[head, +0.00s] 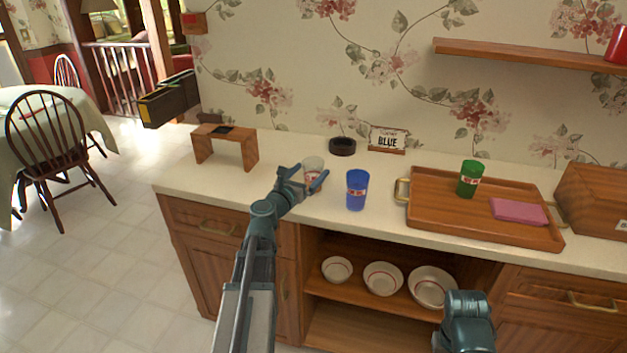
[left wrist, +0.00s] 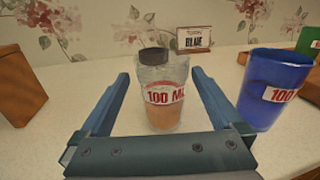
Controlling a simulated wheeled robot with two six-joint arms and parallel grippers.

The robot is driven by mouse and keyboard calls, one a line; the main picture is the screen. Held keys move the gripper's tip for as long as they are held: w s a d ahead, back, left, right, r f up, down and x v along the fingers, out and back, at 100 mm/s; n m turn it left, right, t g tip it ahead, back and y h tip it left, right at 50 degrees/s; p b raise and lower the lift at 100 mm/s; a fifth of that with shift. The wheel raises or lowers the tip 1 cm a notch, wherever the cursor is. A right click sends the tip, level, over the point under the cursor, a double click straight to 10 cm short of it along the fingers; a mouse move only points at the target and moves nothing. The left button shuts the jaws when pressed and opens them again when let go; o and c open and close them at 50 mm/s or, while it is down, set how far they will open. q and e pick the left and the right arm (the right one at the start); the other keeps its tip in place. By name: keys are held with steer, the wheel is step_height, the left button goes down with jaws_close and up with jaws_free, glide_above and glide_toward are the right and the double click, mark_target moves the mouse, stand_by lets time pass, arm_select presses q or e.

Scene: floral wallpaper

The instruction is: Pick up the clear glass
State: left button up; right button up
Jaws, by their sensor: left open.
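The clear glass (head: 313,165) stands upright on the counter, left of the blue cup (head: 356,190). In the left wrist view the clear glass (left wrist: 160,95) has a red "100 ML" label and sits between the two fingers. My left gripper (head: 304,184) is open around it; its fingers (left wrist: 162,85) stand apart from the glass on both sides. The blue cup (left wrist: 272,88) is just outside the right finger. My right arm shows only partly at the bottom right of the head view, and its gripper fingers are not visible.
A wooden tray (head: 425,215) holds a green cup (head: 470,179) and a pink cloth (head: 519,211). A small wooden stand (head: 249,152) is on the left. A black dish (head: 342,147) and a "BLUE" sign (head: 388,140) stand behind. Bowls (head: 383,278) sit on the shelf below.

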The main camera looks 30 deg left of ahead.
mark_target(318, 163)
arm_select(q)
steer(key=shift+w+d+r, duration=0.1)
steer(key=shift+w+r, duration=0.05)
steer(key=shift+w, duration=2.55)
steer(key=c, duration=1.5)
arm_select(e)
steer(key=shift+r, duration=0.15)
arm_select(q)
steer(key=shift+r+p, duration=0.25)
steer(key=shift+p, duration=0.1)
arm_select(e)
steer(key=shift+r, duration=0.2)
